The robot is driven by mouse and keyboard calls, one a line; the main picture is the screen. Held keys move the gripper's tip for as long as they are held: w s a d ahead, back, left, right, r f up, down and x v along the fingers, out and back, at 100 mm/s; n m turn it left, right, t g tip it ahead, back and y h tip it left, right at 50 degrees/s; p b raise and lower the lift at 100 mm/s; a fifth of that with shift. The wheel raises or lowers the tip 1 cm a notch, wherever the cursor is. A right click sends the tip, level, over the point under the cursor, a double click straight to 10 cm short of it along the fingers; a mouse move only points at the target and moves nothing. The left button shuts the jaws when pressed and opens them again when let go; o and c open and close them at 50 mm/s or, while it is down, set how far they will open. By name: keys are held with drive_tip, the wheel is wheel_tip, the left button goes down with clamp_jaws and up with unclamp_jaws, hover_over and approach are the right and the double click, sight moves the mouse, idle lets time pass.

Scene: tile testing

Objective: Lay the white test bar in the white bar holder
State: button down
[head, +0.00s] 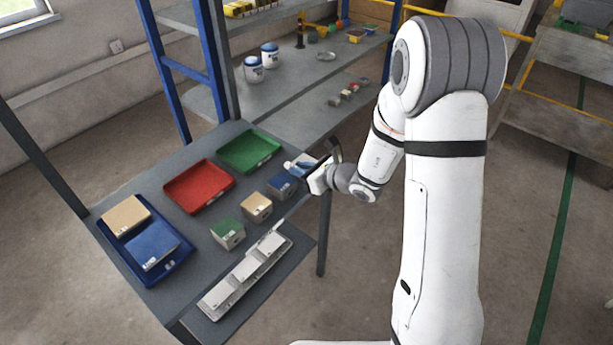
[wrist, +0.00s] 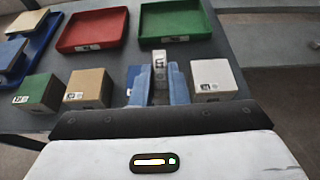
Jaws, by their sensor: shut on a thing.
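My gripper (wrist: 158,88) has blue fingers shut on a narrow pale bar with a small label, the white test bar (wrist: 160,66). It stands up between the fingers in the wrist view. In the head view my gripper (head: 297,164) is at the table's right end, by the blue box, and the bar is hard to make out there. A long pale stepped rack, seemingly the white bar holder (head: 243,277), lies along the table's near edge, apart from my gripper. A raised piece shows at its far end. The rack is not in the wrist view.
Green (head: 228,233), tan (head: 257,207) and blue (head: 283,186) boxes stand in a row; a white box (wrist: 213,78) stands right of my fingers. Behind are red (head: 199,202) and green (head: 249,168) trays. A blue tray (head: 183,263) holds tan and blue blocks.

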wheel_tip(320, 180, down, 2)
drive_tip(key=shift+f, duration=0.2)
drive_tip(key=shift+r, duration=0.1)
drive_tip(key=shift+f+b, duration=0.45)
drive_tip(key=shift+b, duration=0.1)
drive_tip(key=shift+f+b, duration=0.25)
drive_tip(key=shift+b, duration=0.05)
drive_tip(key=c, duration=1.4)
unclamp_jaws()
drive_tip(key=shift+r, duration=0.1)
